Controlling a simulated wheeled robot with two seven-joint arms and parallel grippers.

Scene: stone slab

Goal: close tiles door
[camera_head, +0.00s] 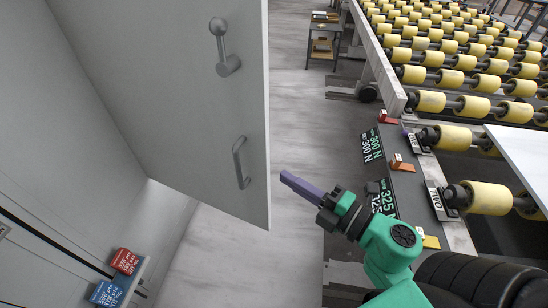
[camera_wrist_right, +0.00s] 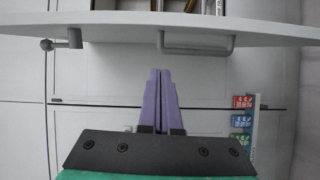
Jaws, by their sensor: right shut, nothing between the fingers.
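The tiles door (camera_head: 170,90) is a pale grey panel standing open at the left of the head view. It carries a bar handle (camera_head: 240,162) low near its free edge and a round-knobbed lever (camera_head: 224,47) above. In the right wrist view the door (camera_wrist_right: 110,22) crosses the top nearly edge-on, with the bar handle (camera_wrist_right: 197,47) close ahead of the fingertips. My right gripper (camera_head: 285,176) has purple fingers pressed together and empty, just right of the door's free edge in the head view. Its fingers also show in the wrist view (camera_wrist_right: 161,75). My left gripper is out of view.
A roller conveyor (camera_head: 455,60) with yellow rollers fills the right side. Red and blue boxes (camera_head: 126,261) sit on a small shelf at lower left. Grey floor (camera_head: 300,110) lies clear between door and conveyor. A small dark table (camera_head: 323,40) stands farther back.

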